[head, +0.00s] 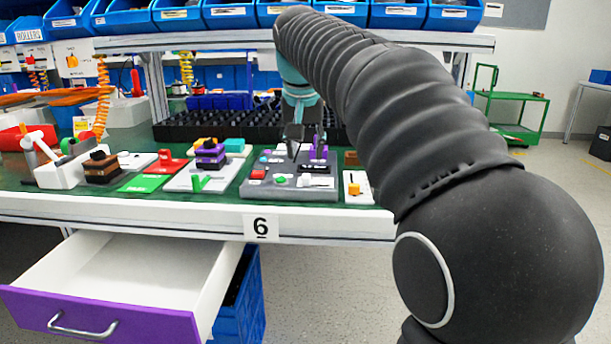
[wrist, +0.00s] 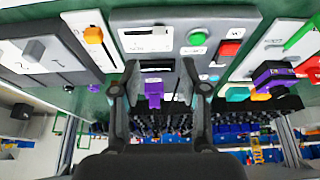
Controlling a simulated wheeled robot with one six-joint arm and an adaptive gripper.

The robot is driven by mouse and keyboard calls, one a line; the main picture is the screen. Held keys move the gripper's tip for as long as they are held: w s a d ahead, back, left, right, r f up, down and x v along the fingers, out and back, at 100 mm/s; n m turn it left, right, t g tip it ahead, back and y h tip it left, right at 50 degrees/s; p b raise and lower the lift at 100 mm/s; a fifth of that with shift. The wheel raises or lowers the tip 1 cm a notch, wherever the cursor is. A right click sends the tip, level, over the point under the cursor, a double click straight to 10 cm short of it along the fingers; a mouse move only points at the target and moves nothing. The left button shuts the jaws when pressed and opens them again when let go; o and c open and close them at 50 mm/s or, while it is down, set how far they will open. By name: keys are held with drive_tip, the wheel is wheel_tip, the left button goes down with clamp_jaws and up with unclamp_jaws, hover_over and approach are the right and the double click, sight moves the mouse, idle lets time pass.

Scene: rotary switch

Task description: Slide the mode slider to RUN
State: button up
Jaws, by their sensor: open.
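A grey control panel (head: 290,193) lies on the green bench top, below my gripper in the head view. It also fills the upper middle of the wrist view (wrist: 185,15). It carries a white slotted plate (wrist: 147,38) with a small light knob, which may be the mode slider; its lettering is too small to read, so I see no RUN mark. A purple part (wrist: 154,93) on the panel shows between my fingers. My gripper (head: 306,141) is open and empty above the panel's far part; its spread fingers also show in the wrist view (wrist: 160,74).
A red button (wrist: 229,48) and a green knob (wrist: 197,38) sit beside the slotted plate. A white plate with an orange knob (head: 354,188) stands right of the panel. Other fixtures crowd the left. An open drawer (head: 130,275) juts out below the bench; black bins (head: 215,128) stand behind.

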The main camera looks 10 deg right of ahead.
sight(306, 175)
drive_tip(key=x, duration=0.7)
drive_tip(key=shift+b, duration=0.4)
clamp_jaws()
